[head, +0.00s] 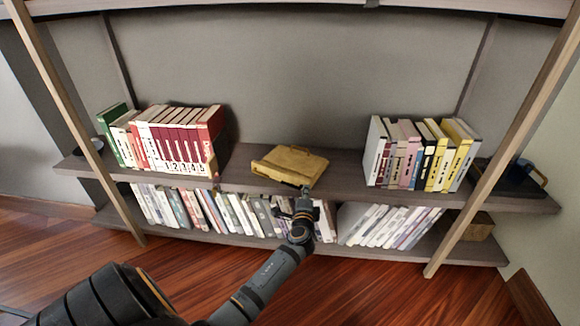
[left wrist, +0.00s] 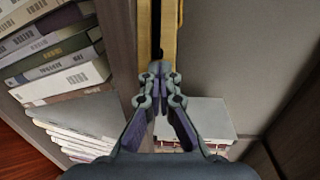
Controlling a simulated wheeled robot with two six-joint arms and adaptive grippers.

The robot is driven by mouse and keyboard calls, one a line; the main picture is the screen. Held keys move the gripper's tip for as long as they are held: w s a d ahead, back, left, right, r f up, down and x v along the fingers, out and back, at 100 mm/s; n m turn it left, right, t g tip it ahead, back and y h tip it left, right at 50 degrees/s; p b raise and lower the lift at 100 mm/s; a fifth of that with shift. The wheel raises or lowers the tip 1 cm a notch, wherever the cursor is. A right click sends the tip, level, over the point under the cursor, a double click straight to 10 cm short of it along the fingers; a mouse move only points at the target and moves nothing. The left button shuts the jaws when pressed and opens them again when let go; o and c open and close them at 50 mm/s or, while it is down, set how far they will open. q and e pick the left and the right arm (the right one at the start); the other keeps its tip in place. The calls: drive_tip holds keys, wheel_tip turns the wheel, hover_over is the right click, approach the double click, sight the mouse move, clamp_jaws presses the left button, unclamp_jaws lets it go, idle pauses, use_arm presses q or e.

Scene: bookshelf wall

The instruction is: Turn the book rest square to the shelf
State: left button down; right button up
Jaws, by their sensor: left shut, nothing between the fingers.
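The book rest (head: 290,160) is a yellow-brown wooden piece on the upper shelf board (head: 340,186), in the gap between two groups of books. Its front edge slants against the shelf's front edge, with its right front corner nearer me. My left gripper (head: 305,190) is shut and empty at that right front corner. In the left wrist view the closed fingertips (left wrist: 158,68) are at the near end of the book rest (left wrist: 169,28), which shows only in part; I cannot tell if they touch. My right gripper is not in view.
Red and white numbered volumes (head: 180,140) stand left of the book rest; mixed books (head: 420,152) stand to the right. More books (head: 385,225) fill the lower shelf. Two slanted wooden posts (head: 505,140) frame the shelf. A dark tray (head: 515,180) lies far right.

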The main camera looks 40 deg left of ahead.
sight(307, 181)
use_arm(q)
drive_tip(key=shift+b+x, duration=0.45)
drive_tip(key=shift+x, duration=1.45)
drive_tip(key=shift+r, duration=0.2)
drive_tip(key=shift+b+x, duration=0.35)
drive_tip(key=shift+x, duration=0.65)
drive_tip(key=shift+p+v, duration=0.35)
drive_tip(key=shift+v, duration=1.65)
drive_tip(key=shift+f, duration=0.1)
drive_tip(key=v, duration=1.2)
